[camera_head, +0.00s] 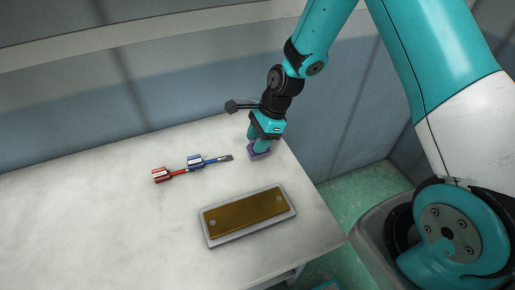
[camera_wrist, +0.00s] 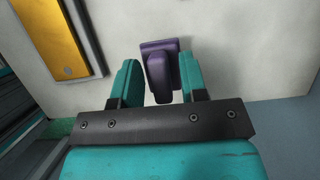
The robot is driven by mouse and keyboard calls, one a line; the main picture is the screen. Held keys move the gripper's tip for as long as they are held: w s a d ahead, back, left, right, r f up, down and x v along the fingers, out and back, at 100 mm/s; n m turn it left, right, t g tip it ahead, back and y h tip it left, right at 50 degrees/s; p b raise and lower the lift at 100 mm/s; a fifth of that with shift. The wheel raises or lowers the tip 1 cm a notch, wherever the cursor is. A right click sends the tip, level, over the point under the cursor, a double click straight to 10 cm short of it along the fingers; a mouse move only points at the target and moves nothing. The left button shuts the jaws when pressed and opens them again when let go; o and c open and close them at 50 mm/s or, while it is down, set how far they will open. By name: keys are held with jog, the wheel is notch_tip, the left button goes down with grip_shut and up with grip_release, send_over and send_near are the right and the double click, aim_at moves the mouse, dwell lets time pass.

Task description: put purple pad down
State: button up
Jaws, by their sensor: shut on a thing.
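The purple pad (camera_head: 258,153) is at the back right of the white table, under my gripper (camera_head: 262,145). In the wrist view the purple pad (camera_wrist: 160,70) has a wide base and a narrower raised part between the two teal fingers of my gripper (camera_wrist: 158,80). My gripper is shut on the pad and points down at the table. The pad is at or very near the tabletop; I cannot tell whether it touches. The fingers hide part of the pad in the head view.
A grey tray with a gold plate (camera_head: 245,212) lies in front of the pad; the gold plate also shows in the wrist view (camera_wrist: 55,38). A red tool (camera_head: 163,174) and a blue tool (camera_head: 197,162) lie to the left. The white table (camera_head: 80,220) is clear at the left.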

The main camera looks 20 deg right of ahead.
jog(key=shift+f, duration=2.1)
jog(key=o, duration=0.8)
jog(key=shift+f, duration=0.1)
